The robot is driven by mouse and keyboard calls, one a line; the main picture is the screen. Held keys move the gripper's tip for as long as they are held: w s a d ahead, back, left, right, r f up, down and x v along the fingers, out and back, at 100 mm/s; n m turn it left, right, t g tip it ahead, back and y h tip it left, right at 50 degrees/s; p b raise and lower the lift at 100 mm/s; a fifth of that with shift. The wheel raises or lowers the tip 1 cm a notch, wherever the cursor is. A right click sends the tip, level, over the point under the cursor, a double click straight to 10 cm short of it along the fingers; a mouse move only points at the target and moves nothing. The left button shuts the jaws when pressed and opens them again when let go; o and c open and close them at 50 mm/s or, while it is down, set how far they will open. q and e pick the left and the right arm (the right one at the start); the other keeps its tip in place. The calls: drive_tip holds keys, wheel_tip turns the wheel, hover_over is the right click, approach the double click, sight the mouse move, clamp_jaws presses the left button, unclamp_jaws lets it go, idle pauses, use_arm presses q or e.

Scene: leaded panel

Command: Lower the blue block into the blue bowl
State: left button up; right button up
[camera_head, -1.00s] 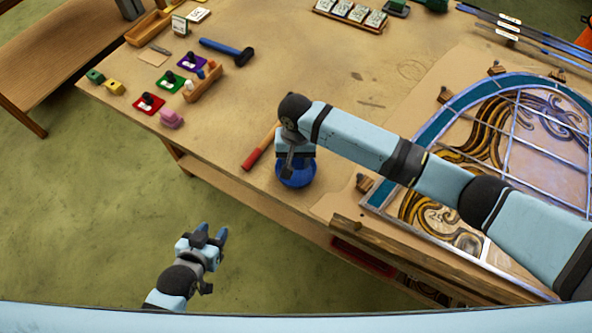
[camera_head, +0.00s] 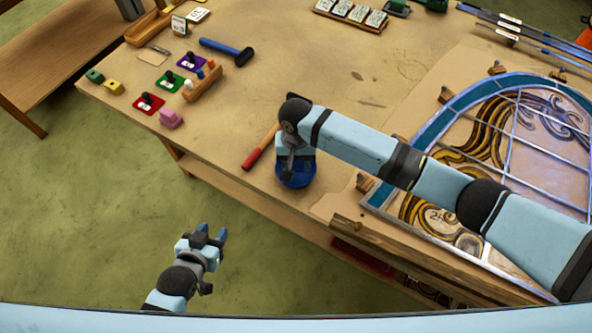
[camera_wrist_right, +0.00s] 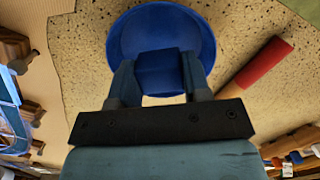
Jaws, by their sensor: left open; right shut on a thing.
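The blue bowl (camera_head: 295,181) stands on the table near its front edge, partly hidden under my right gripper in the head view. In the right wrist view the bowl (camera_wrist_right: 205,32) lies around and behind the blue block (camera_wrist_right: 158,72). My right gripper (camera_wrist_right: 158,80) is shut on the blue block, with one finger on each side. The block is over the bowl's opening in that view; whether it touches the bowl's bottom I cannot tell. The head view does not show the block clearly. My left gripper (camera_head: 210,232) is open and empty, off the table's front edge above the green floor.
A tool with a red handle (camera_head: 257,151) lies close beside the bowl. A wooden block (camera_head: 364,183) and the leaded panel (camera_head: 470,150) are to the right.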

drive_tip(key=shift+f+b, duration=0.4)
drive_tip(key=shift+f, duration=0.8)
idle(0.4)
drive_tip(key=o, duration=1)
drive_tip(key=r, duration=0.4)
drive_tip(key=w+r+b, duration=0.1)
drive_tip(key=r, duration=0.7)
drive_tip(key=shift+w+r, duration=0.25)
drive_tip(key=shift+r, duration=0.65)
